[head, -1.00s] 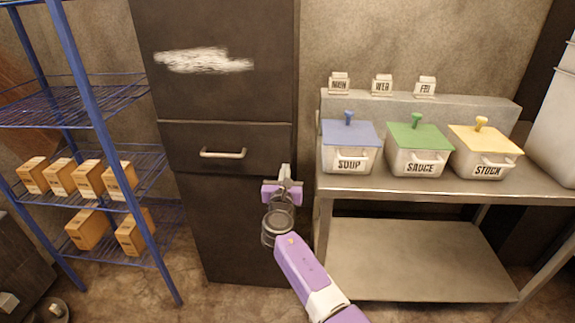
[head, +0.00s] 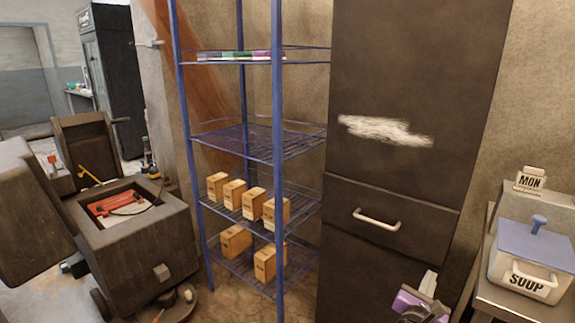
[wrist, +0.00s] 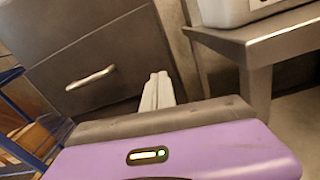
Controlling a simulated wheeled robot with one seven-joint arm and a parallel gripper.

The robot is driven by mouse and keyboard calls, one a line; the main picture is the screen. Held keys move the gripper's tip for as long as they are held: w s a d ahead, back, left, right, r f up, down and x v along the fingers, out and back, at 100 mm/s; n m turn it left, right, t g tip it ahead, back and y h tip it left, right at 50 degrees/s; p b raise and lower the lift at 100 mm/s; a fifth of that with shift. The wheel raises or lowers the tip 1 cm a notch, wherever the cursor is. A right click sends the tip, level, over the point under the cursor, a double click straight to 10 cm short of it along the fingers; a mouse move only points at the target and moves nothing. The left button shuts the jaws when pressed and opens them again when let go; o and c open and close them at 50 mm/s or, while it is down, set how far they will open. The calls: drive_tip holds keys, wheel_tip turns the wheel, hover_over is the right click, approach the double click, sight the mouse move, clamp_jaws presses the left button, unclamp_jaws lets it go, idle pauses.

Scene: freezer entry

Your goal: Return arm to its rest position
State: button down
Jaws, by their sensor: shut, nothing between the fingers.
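My gripper (head: 428,284) is at the lower right of the head view, in front of the dark cabinet (head: 420,60) and left of the steel table. In the wrist view my gripper (wrist: 157,90) has its two pale fingers together, with nothing between them. The purple wrist body fills the bottom of that view. The cabinet's drawer handle (head: 377,219) is up and left of the gripper, apart from it; the handle also shows in the wrist view (wrist: 91,78). Most of my arm is out of the head view.
A blue wire rack (head: 279,150) with several small boxes stands left of the cabinet. The steel table (head: 495,293) at right holds a blue-lidded SOUP container (head: 525,265). A dark machine (head: 140,245) with an open top stands at far left.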

drive_tip(key=s+a+f+m+t+y, duration=0.2)
drive_tip(key=s+a+m+t+y, duration=0.2)
drive_tip(key=s+a+m+y, duration=0.85)
drive_tip(key=s+a+r+m+g, duration=0.1)
drive_tip(key=s+m, duration=0.3)
drive_tip(key=s, duration=0.8)
drive_tip(key=s+a+r+m+g+p, duration=0.1)
drive_tip(key=s+a+r+m, duration=0.2)
drive_tip(key=s, duration=1)
drive_tip(key=s+a+r+m+p, duration=0.1)
drive_tip(key=s+m, duration=0.5)
drive_tip(key=s, duration=0.6)
drive_tip(key=shift+s+a+r+m+g+h, duration=0.35)
drive_tip(key=shift+a+r, duration=0.3)
drive_tip(key=shift+a, duration=0.5)
drive_tip(key=shift+w+d, duration=0.1)
drive_tip(key=shift+d, duration=0.05)
